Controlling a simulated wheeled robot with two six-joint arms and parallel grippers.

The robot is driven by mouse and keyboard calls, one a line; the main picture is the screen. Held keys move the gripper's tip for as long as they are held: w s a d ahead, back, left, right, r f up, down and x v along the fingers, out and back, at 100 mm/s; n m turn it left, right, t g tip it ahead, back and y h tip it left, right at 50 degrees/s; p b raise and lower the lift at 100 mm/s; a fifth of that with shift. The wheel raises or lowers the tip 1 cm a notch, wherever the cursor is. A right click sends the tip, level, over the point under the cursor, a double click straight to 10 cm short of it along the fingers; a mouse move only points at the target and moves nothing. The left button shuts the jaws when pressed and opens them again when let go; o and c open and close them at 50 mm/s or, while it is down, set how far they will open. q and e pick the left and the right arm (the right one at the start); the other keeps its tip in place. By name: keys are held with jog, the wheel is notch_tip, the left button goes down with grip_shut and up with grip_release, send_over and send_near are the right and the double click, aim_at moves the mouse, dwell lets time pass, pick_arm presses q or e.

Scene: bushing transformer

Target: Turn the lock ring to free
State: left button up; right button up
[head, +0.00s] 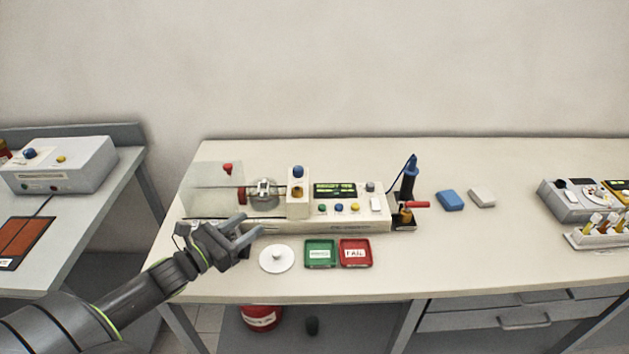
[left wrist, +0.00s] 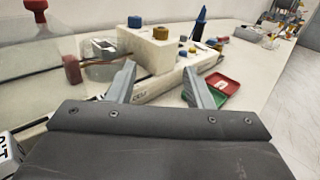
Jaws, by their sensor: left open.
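A cream test unit (head: 345,220) stands on the bench with an upright cream block (head: 291,205) near its left end. A blue knob (head: 298,172) tops the block, and a brass-coloured ring-like part (head: 298,190) is on its face; I cannot tell for sure that it is the lock ring. The brass part also shows in the left wrist view (left wrist: 161,33). My left gripper (head: 254,228) is open and empty in front of the unit's left part, below and left of the block. Its fingers are apart in the left wrist view (left wrist: 161,76). My right gripper is out of view.
A clear guard (head: 212,180) with a red knob (head: 227,168) stands left of the block. A white lidded disc (head: 277,263), a green tray (head: 320,262) and a red tray (head: 356,262) lie at the front.

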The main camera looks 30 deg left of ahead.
pick_arm(q)
jog(key=b, duration=0.2)
send_near(293, 193)
jog(key=p+x, duration=0.5)
jog(key=x, duration=0.4)
jog(key=shift+w+d+p, duration=0.1)
jog(key=shift+w+p, duration=0.2)
jog(key=shift+p, duration=0.1)
jog(key=shift+x, duration=0.9)
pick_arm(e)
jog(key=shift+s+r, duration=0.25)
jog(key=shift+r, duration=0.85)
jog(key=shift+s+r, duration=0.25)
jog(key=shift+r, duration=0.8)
pick_arm(q)
jog(key=shift+c, duration=0.2)
